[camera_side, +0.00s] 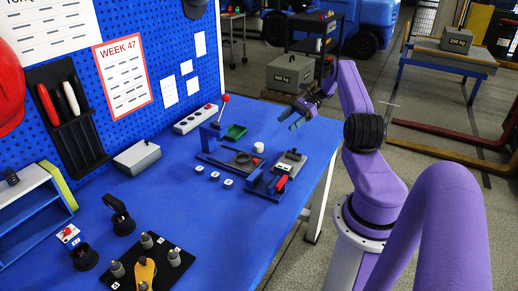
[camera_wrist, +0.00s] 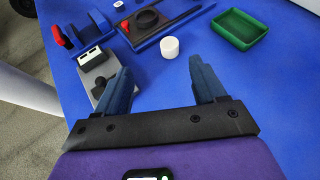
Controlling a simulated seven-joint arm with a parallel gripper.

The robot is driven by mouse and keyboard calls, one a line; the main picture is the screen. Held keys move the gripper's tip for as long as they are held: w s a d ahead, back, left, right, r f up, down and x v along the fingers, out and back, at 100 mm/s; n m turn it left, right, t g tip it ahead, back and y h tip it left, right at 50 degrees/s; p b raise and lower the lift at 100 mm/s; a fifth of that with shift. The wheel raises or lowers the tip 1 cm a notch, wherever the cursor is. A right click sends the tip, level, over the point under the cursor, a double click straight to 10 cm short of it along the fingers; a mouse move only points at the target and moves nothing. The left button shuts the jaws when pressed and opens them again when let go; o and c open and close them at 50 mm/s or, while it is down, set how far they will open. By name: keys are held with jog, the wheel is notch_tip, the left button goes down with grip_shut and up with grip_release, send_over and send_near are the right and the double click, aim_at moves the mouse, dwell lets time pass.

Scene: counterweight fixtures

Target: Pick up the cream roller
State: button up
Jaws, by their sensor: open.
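The cream roller (camera_side: 258,148) is a short, pale cylinder standing on the blue bench. In the wrist view the roller (camera_wrist: 169,47) stands upright on bare blue surface, beyond the fingertips and roughly between their lines. My gripper (camera_side: 296,113) is above the far right part of the bench in the side view, higher than the roller and apart from it. In the wrist view my gripper (camera_wrist: 159,75) shows two blue fingers spread wide with nothing between them.
A green tray (camera_wrist: 241,29) lies right of the roller. A blue fixture with a dark ring (camera_wrist: 147,20) is behind it. A grey block with a black knob (camera_wrist: 98,72) stands by the left finger. A red-knobbed lever (camera_side: 224,98) rises near the tray.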

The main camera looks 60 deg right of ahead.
jog(key=s+d, duration=0.1)
jog(key=s+d+f+m+t, duration=0.1)
jog(key=s+d+m+t, duration=0.1)
jog(key=shift+s+d+f, duration=0.1)
jog(key=shift+s+f, duration=0.05)
jog(key=shift+f, duration=0.2)
send_near(262, 144)
jog(key=x, duration=0.4)
jog(key=shift+a+f, duration=0.15)
jog(key=shift+a, duration=0.1)
jog(key=shift+x, duration=2.65)
jog(key=shift+d, duration=0.1)
jog(key=shift+c, duration=0.3)
jog(key=c, duration=1.1)
jog(key=shift+r, duration=0.35)
